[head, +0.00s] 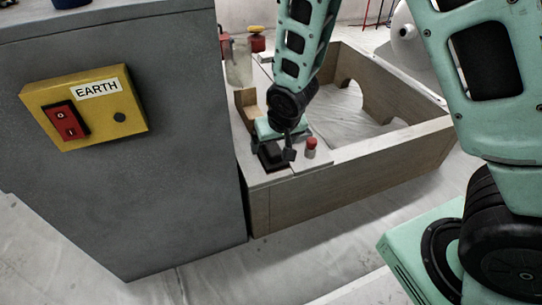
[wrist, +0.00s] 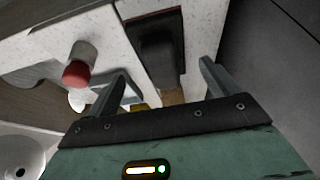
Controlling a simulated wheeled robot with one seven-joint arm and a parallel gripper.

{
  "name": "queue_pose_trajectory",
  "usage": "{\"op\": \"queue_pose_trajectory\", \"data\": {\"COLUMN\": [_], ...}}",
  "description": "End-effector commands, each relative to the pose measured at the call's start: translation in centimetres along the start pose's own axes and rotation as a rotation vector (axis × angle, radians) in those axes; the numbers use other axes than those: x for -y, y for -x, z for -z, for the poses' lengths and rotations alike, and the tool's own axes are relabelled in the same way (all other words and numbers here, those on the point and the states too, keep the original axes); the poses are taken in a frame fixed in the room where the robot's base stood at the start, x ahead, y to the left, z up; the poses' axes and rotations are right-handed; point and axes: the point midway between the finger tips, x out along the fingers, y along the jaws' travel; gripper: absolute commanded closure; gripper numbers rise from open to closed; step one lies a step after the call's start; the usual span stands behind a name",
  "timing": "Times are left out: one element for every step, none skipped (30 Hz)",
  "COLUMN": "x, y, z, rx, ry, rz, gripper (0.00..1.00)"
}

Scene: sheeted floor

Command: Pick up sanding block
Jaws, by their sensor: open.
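A dark block (head: 271,155), which looks like the sanding block, lies on the pale top of the low wooden frame. In the wrist view the dark block (wrist: 158,50) lies ahead of the fingers, roughly in line with the gap between them. My gripper (head: 287,148) is low over the pale top, right beside the block in the head view. In the wrist view my gripper (wrist: 162,69) is open, with one finger to each side and nothing held. I cannot tell whether a finger touches the block.
A small red-capped cylinder (head: 311,147) stands just right of my gripper; its red cap (wrist: 75,73) is left of the fingers in the wrist view. A clear jar (head: 238,62) stands farther back. A grey cabinet (head: 170,170) with a yellow switch box rises close on the left.

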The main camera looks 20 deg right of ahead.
Motion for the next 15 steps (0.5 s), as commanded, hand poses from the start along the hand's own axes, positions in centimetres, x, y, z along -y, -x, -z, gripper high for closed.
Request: {"op": "queue_pose_trajectory", "data": {"x": [0.2, 0.2, 0.4, 0.5, 0.4, 0.4, 0.4, 0.4, 0.4, 0.4, 0.4, 0.4, 0.4, 0.4, 0.4], "y": [-1.2, -1.6, -2.1, -2.5, -3.0, -3.5, -3.8, -4.0, -4.1, -4.1, -4.1, -4.0, -4.0, -4.0, -3.9], "z": [-0.1, -0.1, -0.1, -0.1, -0.1, -0.1, 0.0, 0.0, 0.0, 0.1, 0.1, 0.1, 0.2, 0.2, 0.2], "rx": [-0.001, 0.0, 0.0, 0.0, 0.001, 0.001, 0.001, 0.001, 0.001, 0.001, 0.001, 0.001, 0.0, 0.001, 0.001], "ry": [0.001, 0.002, 0.002, 0.001, 0.0, 0.0, 0.0, 0.001, 0.001, 0.001, 0.001, 0.001, 0.001, 0.001, 0.001], "rz": [0.0, 0.0, 0.0, 0.0, -0.001, -0.001, -0.001, -0.001, -0.001, -0.001, -0.001, -0.001, -0.001, -0.001, -0.001], "gripper": [0.13, 0.13, 0.13, 0.13, 0.13, 0.13, 0.13, 0.13, 0.13, 0.13, 0.13, 0.13, 0.13, 0.13, 0.13]}}
